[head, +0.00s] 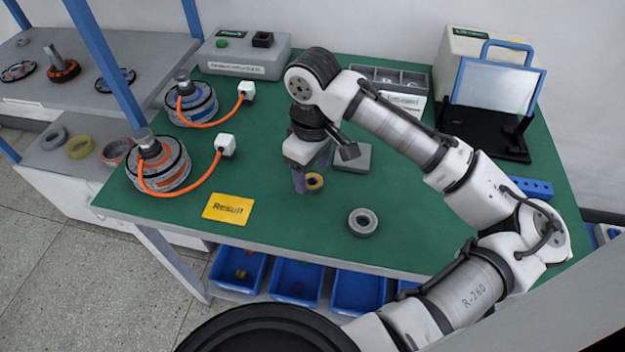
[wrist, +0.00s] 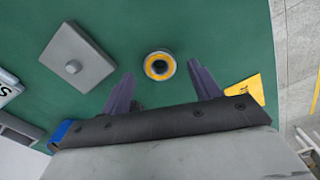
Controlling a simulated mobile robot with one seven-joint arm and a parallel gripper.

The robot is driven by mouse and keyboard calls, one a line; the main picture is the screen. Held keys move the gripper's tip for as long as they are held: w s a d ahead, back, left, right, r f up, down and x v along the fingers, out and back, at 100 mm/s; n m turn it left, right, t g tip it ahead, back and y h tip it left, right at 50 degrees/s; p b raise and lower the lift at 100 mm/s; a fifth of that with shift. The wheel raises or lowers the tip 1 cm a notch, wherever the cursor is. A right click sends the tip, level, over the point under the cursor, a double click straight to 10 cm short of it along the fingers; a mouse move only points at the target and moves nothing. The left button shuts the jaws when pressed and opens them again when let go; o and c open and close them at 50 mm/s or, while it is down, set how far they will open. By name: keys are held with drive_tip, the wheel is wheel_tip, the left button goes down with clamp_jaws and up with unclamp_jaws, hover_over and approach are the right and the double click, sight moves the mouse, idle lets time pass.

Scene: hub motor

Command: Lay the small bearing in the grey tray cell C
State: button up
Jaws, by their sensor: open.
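The small bearing (head: 315,188), a ring with a yellow inner face and grey outer rim, lies on the green table. In the wrist view the bearing (wrist: 149,66) appears between the fingertips, with bare table around it. My gripper (head: 311,176) is open, pointing down close to the bearing; its fingers (wrist: 161,70) do not visibly touch it. One finger partly hides the bearing in the head view. The grey tray (head: 424,80) with several cells stands at the back of the table, partly behind my arm. I cannot read which cell is C.
A larger grey ring (head: 362,223) lies to the right, nearer the front. A grey block with a knob (head: 352,159) stands behind the bearing. The yellow Result card (head: 228,209) lies front left. Wired motors (head: 163,166) stand left. A black stand with a screen (head: 497,88) is back right.

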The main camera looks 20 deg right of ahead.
sight(313, 185)
wheel_tip(313, 185, down, 2)
drive_tip(key=shift+f, duration=0.1)
drive_tip(key=c, duration=1.2)
drive_tip(key=shift+o, duration=0.2)
wheel_tip(313, 185, up, 20)
drive_tip(key=shift+p, duration=0.3)
